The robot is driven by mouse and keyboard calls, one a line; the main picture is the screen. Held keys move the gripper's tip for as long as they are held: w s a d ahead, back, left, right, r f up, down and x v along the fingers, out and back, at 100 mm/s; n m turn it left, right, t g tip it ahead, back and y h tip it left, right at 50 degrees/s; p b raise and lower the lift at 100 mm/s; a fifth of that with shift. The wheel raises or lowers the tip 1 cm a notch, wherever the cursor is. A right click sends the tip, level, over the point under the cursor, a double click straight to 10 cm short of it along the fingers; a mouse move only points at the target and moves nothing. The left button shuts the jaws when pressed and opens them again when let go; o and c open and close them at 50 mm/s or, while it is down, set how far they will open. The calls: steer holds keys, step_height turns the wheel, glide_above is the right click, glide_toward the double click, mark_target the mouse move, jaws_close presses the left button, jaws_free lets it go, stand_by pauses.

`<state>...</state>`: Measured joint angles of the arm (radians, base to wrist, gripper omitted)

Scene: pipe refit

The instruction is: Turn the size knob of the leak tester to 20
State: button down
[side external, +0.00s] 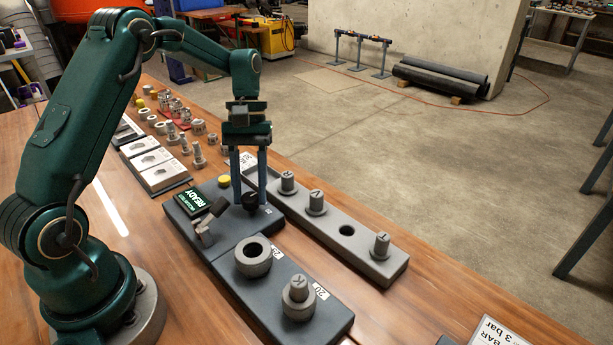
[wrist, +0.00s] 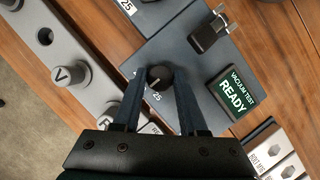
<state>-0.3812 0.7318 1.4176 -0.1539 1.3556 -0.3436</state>
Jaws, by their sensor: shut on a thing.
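The leak tester (side external: 185,214) is a dark grey box with a lit screen (side external: 196,198) reading READY. The screen also shows in the wrist view (wrist: 232,92), reading VACUUM TEST READY. The size knob (wrist: 159,77) is small, round and black, with a 25 mark printed beside it. In the side view the knob (side external: 250,202) sits low between the fingers. My gripper (side external: 250,198) points straight down and is shut on the knob, one finger on each side. In the wrist view my gripper (wrist: 160,80) straddles it. I cannot tell which mark the knob points at.
A yellow button (side external: 224,181) and a small lever block (side external: 205,232) are on the tester. A grey rail with capped pegs (side external: 347,248) lies close behind. A dark base with a ring (side external: 254,257) and a peg (side external: 298,299) stands in front. White boxes (side external: 154,165) sit left.

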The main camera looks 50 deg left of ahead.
steer(key=shift+m, duration=0.3)
steer(key=m+y, duration=0.1)
steer(key=m, duration=0.1)
steer(key=m+g, duration=0.1)
steer(key=m, duration=0.1)
steer(key=shift+w+d+y, duration=0.1)
steer(key=shift+d+y, duration=0.05)
steer(key=shift+y, duration=0.25)
steer(key=shift+m+y, duration=0.7)
steer(key=shift+m, duration=1.4)
steer(key=shift+c, duration=2.2)
jaws_free()
steer(key=shift+v, duration=2.6)
